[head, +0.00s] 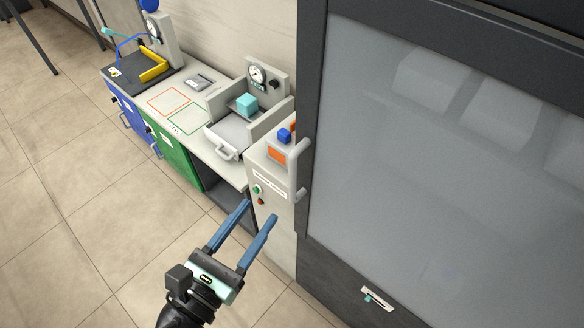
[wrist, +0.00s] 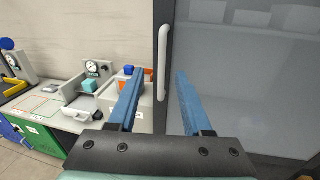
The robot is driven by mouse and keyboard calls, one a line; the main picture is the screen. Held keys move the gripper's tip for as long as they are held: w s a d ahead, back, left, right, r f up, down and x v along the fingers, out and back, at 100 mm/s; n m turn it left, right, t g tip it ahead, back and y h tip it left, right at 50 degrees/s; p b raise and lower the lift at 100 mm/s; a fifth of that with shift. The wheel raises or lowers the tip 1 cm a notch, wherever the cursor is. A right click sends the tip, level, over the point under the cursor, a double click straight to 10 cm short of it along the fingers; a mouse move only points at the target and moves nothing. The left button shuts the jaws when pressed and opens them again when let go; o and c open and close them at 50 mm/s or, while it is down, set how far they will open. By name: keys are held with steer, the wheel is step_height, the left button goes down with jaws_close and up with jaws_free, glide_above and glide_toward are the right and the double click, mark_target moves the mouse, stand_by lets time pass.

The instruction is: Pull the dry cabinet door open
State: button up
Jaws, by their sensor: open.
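The dry cabinet door (head: 440,150) is a large dark-framed panel with a greyish see-through pane, filling the right of the head view. It looks shut. It also shows in the wrist view (wrist: 245,80). Its pale vertical handle (head: 300,168) is on the left edge of the door; in the wrist view the handle (wrist: 162,62) shows between my two fingers. My gripper (head: 259,214) has two blue fingers, open and empty. It is below and left of the handle in the head view, apart from it. Blurred pale shapes show behind the pane.
A workbench (head: 205,143) with gauges, a teal cube (head: 246,103) and a drawer-like tray (head: 230,135) stands left of the cabinet. A narrow grey unit (head: 270,190) with buttons and an orange panel adjoins the cabinet. Tiled floor (head: 90,240) at left is clear.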

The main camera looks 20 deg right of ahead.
mark_target(291, 172)
steer(key=shift+n, duration=0.4)
steer(key=x, duration=1.2)
steer(key=shift+d+p, duration=0.35)
steer(key=shift+p, duration=0.05)
jaws_close()
stand_by(0.4)
